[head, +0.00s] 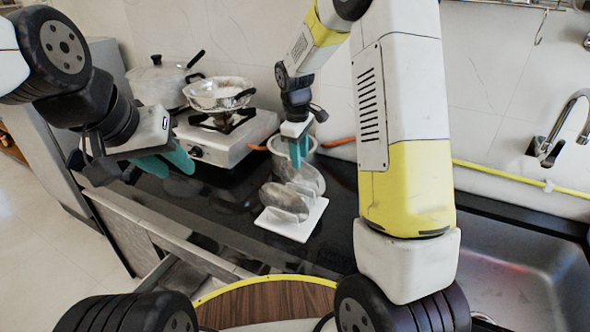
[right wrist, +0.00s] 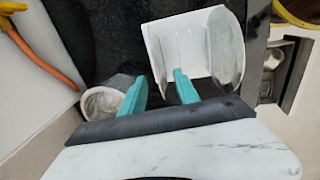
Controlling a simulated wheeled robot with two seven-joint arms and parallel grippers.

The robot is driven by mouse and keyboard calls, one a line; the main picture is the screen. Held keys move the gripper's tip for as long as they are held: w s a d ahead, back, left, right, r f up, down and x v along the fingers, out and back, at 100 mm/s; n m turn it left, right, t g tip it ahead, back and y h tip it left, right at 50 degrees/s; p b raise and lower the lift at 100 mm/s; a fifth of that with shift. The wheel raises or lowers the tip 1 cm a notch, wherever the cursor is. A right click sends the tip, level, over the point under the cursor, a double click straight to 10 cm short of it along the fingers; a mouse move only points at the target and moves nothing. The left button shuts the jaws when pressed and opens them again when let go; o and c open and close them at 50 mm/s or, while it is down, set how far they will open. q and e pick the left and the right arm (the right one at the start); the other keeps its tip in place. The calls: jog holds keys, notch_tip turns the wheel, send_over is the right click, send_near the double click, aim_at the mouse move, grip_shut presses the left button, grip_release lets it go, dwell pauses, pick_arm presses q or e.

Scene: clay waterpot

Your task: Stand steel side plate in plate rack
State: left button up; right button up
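The white plate rack (head: 268,222) stands on the dark counter in the middle of the head view. It also shows in the right wrist view (right wrist: 182,45). A grey reflective disc, apparently a steel plate (head: 283,200), stands in its front part. A second, paler disc (head: 311,177) stands behind it, leaning slightly. In the right wrist view one plate (right wrist: 224,48) stands at the rack's right side. My right gripper (head: 298,152) is above and behind the discs, fingers pointing down. My left gripper (head: 168,163) is open and empty, left of the rack.
A metal container (head: 311,144) stands behind the rack, close to my right gripper. A white stove (head: 228,140) with a pan (head: 216,96) and a lidded pot (head: 160,82) is at the back left. A sink (head: 530,265) lies at the right. An open drawer (head: 190,275) is below the counter.

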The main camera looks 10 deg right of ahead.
aim_at(301, 168)
jog(key=f, duration=0.5)
jog(key=shift+w+d, duration=0.2)
grip_shut()
jog(key=shift+r, duration=0.1)
dwell(1.0)
